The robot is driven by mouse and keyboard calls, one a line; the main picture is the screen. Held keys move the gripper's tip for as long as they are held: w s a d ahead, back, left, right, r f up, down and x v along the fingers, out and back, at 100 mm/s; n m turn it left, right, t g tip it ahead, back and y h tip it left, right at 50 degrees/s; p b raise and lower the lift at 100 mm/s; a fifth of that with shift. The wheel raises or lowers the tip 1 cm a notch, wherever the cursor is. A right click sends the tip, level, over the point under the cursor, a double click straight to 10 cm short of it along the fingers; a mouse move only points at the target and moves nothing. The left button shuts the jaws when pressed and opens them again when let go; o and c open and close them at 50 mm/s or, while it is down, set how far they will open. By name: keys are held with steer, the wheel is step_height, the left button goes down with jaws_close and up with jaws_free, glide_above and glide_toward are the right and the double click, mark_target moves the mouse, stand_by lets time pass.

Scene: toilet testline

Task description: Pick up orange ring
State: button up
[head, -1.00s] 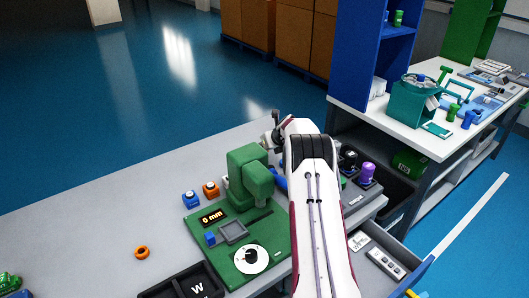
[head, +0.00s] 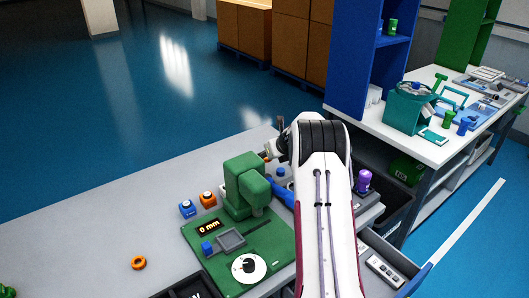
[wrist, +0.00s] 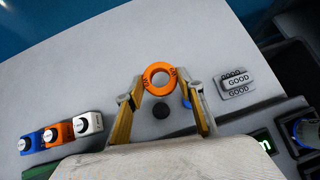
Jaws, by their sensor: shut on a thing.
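In the wrist view, an orange ring (wrist: 147,76) sits between the fingertips of my gripper (wrist: 161,84), which is shut on it. The ring faces the camera, with its hole clear. In the head view, a small bit of orange (head: 266,155) shows at my gripper, behind the green fixture (head: 240,172); my arm hides most of the gripper there. I cannot tell how high the held ring is above the table.
Blue (head: 187,208) and orange (head: 208,198) blocks stand beside the green fixture. A white block (wrist: 88,123) joins them in the wrist view. Plates marked GOOD (wrist: 237,82) lie to the right there. A purple-topped object (head: 364,180) is right of my arm. The table's left is mostly clear.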

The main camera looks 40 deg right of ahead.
steer(key=shift+s+a, duration=0.35)
steer(key=shift+s, duration=1.7)
steer(key=shift+s+a, duration=0.3)
steer(key=shift+s, duration=1.8)
steer(key=shift+s+a, duration=0.35)
steer(key=shift+s, duration=1.7)
